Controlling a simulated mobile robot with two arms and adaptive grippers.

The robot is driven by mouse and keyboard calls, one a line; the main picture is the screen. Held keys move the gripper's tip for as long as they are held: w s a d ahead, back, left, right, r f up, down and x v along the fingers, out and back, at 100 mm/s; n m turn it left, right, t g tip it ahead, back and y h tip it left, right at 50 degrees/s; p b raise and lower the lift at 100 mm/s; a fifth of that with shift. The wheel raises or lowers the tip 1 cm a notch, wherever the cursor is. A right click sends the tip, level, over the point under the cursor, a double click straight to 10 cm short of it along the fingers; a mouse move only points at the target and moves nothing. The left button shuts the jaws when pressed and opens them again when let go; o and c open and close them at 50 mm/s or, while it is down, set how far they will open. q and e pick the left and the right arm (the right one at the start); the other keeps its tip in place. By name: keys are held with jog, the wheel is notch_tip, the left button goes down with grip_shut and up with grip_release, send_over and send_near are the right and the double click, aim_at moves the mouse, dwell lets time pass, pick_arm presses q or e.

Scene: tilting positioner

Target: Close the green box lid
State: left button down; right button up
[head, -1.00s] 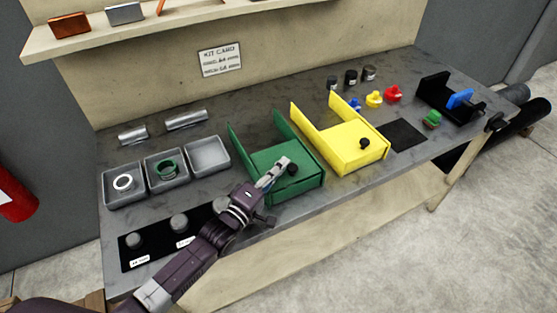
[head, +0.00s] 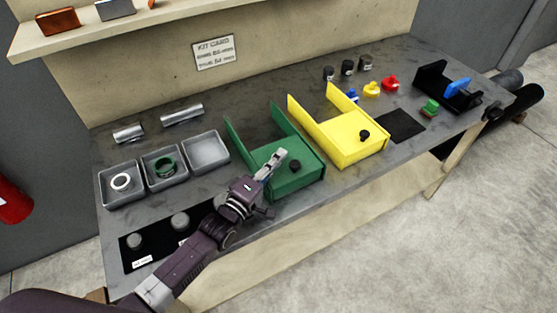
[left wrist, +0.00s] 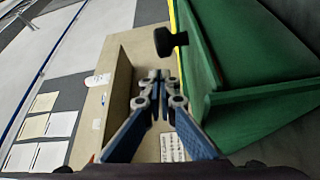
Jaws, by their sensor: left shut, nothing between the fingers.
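The green box (head: 296,183) stands near the front edge of the bench, with two upright green side walls at its back left. A green panel with a black knob (head: 295,166) lies across its front part. I cannot tell surely how far this lid is shut. My left gripper (head: 279,156) is shut and empty, over the green panel just left of the knob and apart from it. In the left wrist view the closed fingertips (left wrist: 160,76) are below the black knob (left wrist: 166,42), with green panels (left wrist: 245,45) to the right. My right gripper is not in view.
A yellow box (head: 350,140) with a similar knob stands close to the right of the green one. A black mat (head: 401,125), coloured pieces and a black holder (head: 437,88) are farther right.

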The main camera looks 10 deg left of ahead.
aim_at(264, 164)
pick_arm(q)
jog(key=a, duration=0.1)
jog(key=a+f, duration=0.1)
jog(key=a, duration=0.1)
jog(key=shift+b, duration=0.35)
jog(key=shift+v, duration=0.9)
jog(key=v, duration=0.2)
jog(key=b+v, duration=0.1)
jog(key=v, duration=0.1)
jog(key=b+v, duration=0.1)
jog(key=v, duration=0.1)
jog(key=shift+s+d+r, duration=0.2)
jog(key=shift+d+r, duration=0.15)
jog(key=shift+d, duration=0.05)
jog(key=shift+s+a, duration=0.1)
jog(key=shift+a, duration=0.05)
jog(key=shift+s+r, duration=0.15)
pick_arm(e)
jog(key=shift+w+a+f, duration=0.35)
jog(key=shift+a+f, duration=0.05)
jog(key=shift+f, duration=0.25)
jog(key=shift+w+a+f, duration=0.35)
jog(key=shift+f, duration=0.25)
